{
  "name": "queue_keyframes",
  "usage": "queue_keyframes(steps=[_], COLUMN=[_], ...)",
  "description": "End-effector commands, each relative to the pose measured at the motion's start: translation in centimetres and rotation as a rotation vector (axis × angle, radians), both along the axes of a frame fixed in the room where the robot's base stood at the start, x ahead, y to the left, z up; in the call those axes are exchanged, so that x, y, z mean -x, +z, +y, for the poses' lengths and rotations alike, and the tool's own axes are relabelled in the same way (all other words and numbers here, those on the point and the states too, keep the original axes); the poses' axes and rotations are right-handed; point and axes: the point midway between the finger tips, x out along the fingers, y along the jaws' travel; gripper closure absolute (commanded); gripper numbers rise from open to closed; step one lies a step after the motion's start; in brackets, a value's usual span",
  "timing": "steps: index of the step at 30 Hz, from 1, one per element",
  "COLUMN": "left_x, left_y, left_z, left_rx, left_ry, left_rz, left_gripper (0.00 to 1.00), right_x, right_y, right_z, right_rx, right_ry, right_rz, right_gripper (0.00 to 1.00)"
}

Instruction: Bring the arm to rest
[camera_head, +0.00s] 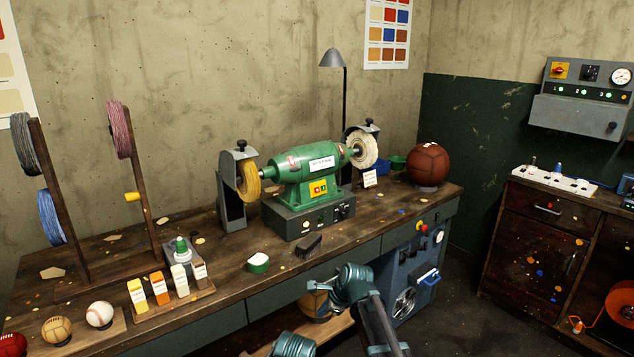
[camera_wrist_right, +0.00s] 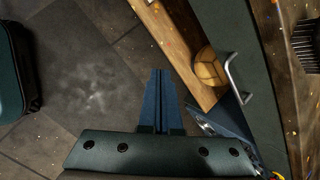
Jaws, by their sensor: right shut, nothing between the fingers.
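My right arm (camera_head: 375,318) reaches in from the bottom of the head view, in front of the workbench. My right gripper shows in the right wrist view (camera_wrist_right: 160,75), with its two blue fingers pressed together and nothing between them. It points down over the bare grey floor (camera_wrist_right: 85,80), apart from the bench. My left gripper is not in view.
The wooden workbench (camera_head: 225,262) carries a green buffing machine (camera_head: 310,175), a brush (camera_head: 308,245), bottles and balls. A tan ball (camera_wrist_right: 209,68) lies on its lower shelf, near a metal handle (camera_wrist_right: 234,78). A cabinet (camera_head: 535,235) stands right.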

Motion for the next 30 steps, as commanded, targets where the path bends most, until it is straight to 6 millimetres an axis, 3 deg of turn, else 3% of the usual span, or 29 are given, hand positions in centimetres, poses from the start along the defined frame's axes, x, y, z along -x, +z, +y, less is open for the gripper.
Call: queue_keyframes(steps=[1,6,12,15,24,25,30], left_x=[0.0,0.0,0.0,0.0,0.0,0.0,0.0], left_y=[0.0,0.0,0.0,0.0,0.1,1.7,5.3], left_z=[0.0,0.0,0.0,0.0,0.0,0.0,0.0], left_rx=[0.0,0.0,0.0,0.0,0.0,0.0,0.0], left_ry=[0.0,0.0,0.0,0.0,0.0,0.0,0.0], left_rz=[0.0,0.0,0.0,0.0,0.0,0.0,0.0], left_gripper=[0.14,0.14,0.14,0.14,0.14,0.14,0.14], right_x=[3.3,11.3,19.8,22.9,30.1,29.5,29.3], right_y=[-0.5,-1.9,-2.8,-2.9,-2.7,-1.1,2.4], right_z=[0.3,0.4,-0.8,-1.6,-4.0,-3.8,-3.8], right_rx=[0.079,0.326,0.533,0.591,0.664,0.662,0.662], right_ry=[0.137,0.629,1.192,1.419,1.951,1.938,1.931], right_rz=[-0.011,-0.036,-0.032,-0.022,0.023,0.02,0.019], right_gripper=[1.0,1.0,1.0,1.0,1.0,1.0,1.0])
